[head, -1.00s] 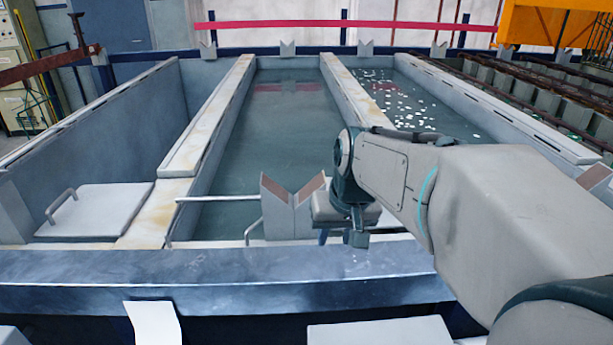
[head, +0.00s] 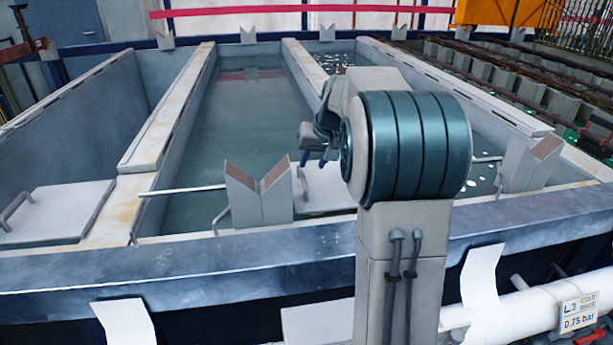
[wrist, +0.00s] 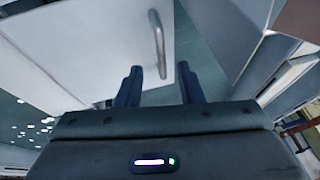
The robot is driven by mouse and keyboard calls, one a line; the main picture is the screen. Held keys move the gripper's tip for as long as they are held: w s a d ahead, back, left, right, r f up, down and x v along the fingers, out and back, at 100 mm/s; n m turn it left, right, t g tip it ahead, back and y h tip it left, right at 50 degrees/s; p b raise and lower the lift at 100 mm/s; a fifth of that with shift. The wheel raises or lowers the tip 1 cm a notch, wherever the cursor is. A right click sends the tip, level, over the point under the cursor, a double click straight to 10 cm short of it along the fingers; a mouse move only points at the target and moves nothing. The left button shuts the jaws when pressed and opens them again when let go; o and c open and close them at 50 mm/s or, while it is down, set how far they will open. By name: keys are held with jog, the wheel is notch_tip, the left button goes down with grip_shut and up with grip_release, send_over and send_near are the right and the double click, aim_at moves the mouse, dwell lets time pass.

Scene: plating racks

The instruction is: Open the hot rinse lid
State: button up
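A flat grey lid (head: 330,190) lies at the near end of the tank, partly hidden behind my arm. Its bar handle (head: 303,184) is at its left side. The lid (wrist: 85,45) and its handle (wrist: 158,42) also show in the wrist view. My gripper (head: 312,158) is above the handle in the head view. In the wrist view the two dark fingers (wrist: 160,84) stand apart with nothing between them, and the handle is beyond their tips, apart from them. No label naming the hot rinse is readable.
A V-shaped block (head: 258,195) stands left of the lid; another (head: 530,160) stands to the right. A second lid with a handle (head: 55,212) lies far left. A metal rim (head: 200,260) runs along the front.

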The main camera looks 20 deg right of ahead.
aim_at(305, 180)
jog(key=x, duration=0.7)
jog(key=shift+w+a+f, duration=0.1)
jog(key=shift+w+f, duration=0.05)
grip_shut()
